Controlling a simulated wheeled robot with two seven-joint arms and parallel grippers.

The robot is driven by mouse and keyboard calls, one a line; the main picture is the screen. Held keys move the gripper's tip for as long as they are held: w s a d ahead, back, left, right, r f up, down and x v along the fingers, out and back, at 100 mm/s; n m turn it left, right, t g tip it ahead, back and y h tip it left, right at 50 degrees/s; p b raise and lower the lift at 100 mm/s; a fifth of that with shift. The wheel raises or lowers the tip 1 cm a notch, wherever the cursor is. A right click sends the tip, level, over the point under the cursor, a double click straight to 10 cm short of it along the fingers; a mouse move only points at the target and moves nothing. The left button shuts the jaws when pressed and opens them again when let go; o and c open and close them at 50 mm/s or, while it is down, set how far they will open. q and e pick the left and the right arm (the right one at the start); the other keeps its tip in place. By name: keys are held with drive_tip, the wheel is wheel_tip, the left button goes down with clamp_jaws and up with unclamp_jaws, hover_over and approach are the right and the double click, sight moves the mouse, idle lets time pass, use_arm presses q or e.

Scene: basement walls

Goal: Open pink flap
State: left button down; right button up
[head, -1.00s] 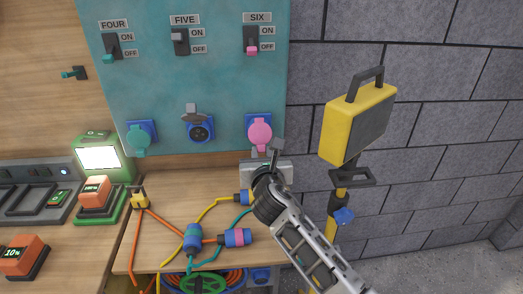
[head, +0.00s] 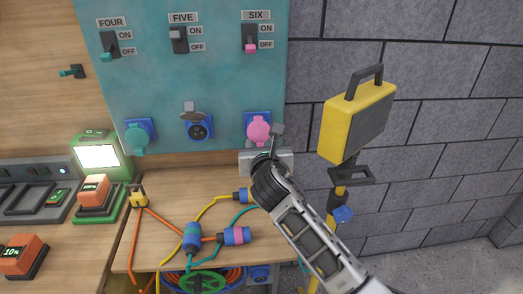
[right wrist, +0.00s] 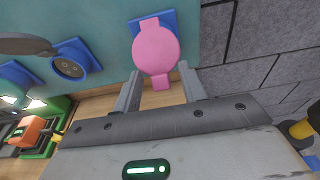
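The pink flap (head: 258,130) is a round cover, closed over the blue socket (head: 249,120) under switch SIX on the teal panel. In the right wrist view the pink flap (right wrist: 157,50) hangs with its small tab pointing down, and the blue socket plate (right wrist: 145,22) shows behind it. My right gripper (head: 274,133) is just below and right of the flap in the head view. In the right wrist view my right gripper (right wrist: 161,76) is open, with its two fingers on either side of the flap's lower tab. Contact cannot be told. My left gripper is out of view.
A teal-flapped socket (head: 139,133) and an uncovered blue socket (head: 197,129) sit to the left. Cables and plugs (head: 192,236) lie on the wooden bench (head: 165,185). A yellow work lamp (head: 356,119) stands at right before the grey block wall.

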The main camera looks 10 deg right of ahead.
drive_tip(key=shift+s+f, duration=0.1)
drive_tip(key=shift+f, duration=0.15)
drive_tip(key=v, duration=1.6)
drive_tip(key=shift+r, duration=0.15)
